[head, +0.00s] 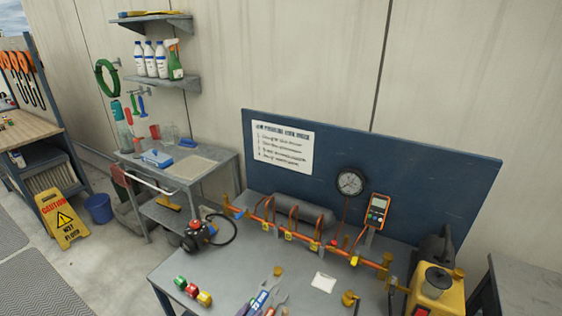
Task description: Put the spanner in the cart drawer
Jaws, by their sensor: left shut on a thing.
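The grey metal cart (213,161) stands left of the middle against the wall, with a pale rail along its front and a lower shelf (165,214). I cannot make out whether its drawer is open. Several hand tools (262,301) with blue and red parts lie at the near edge of the grey workbench (232,283), cut off by the bottom of the picture. I cannot tell whether the spanner is among them. I make out neither of my grippers in the head view.
Copper pipework (310,242) fills the back of the bench before a blue panel (425,185). A yellow machine (435,292) is at right. A wet-floor sign (62,217) and blue bucket (98,208) stand left.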

